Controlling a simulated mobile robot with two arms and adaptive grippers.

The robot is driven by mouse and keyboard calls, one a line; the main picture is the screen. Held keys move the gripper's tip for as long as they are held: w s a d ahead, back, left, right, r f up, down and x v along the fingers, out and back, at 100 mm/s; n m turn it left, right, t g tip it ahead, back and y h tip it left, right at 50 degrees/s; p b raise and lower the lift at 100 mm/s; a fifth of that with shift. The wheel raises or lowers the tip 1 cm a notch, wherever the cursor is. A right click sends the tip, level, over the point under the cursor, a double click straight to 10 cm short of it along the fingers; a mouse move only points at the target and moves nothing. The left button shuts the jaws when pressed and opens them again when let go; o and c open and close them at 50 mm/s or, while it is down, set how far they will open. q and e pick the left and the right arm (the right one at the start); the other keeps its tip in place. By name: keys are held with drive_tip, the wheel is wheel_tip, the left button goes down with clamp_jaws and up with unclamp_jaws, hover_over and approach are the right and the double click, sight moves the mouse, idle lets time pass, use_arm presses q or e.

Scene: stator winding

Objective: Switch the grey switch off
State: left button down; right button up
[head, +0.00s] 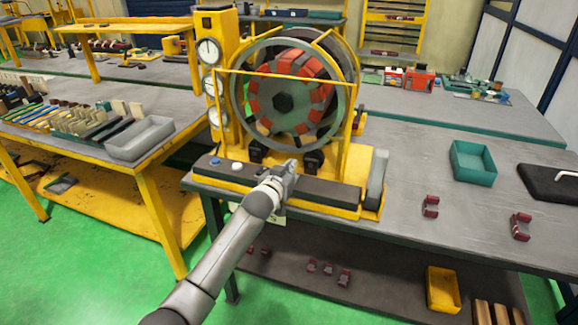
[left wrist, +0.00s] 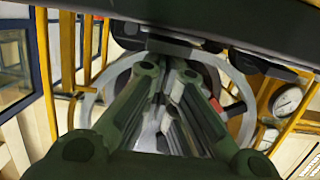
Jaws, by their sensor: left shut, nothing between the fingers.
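The winding machine (head: 355,70) has a yellow frame and a large ring with red and grey segments around a dark hub. Its front control panel (head: 325,193) is a dark strip on a yellow base, with a blue button (head: 215,161) and a white button (head: 237,166) at its left. My left gripper (head: 288,172) is shut and empty, at the middle of this panel; I cannot tell whether it touches it. In the left wrist view its closed fingers (left wrist: 170,75) point towards the dark panel edge. I cannot make out the grey switch; the gripper may hide it. My right gripper is not in view.
Dial gauges (head: 209,52) stand left of the ring. The grey table (head: 450,235) holds a teal bin (head: 473,162), red brackets (head: 430,207) and a black case (head: 550,183) to the right. A left bench carries a grey tray (head: 140,138) and parts. Table space right of the machine is mostly free.

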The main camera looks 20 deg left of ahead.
use_arm(q)
drive_tip(key=r+p, duration=0.2)
drive_tip(key=r, duration=0.1)
drive_tip(key=r+p, duration=0.1)
drive_tip(key=p, duration=0.1)
drive_tip(key=shift+w+r, duration=0.15)
drive_tip(key=shift+w, duration=0.15)
drive_tip(key=shift+s+b, duration=0.3)
drive_tip(key=shift+s, duration=0.1)
drive_tip(key=r+v, duration=0.1)
drive_tip(key=v, duration=0.8)
drive_tip(key=shift+r+b, duration=0.2)
drive_tip(key=shift+b, duration=0.25)
drive_tip(key=shift+w, duration=0.15)
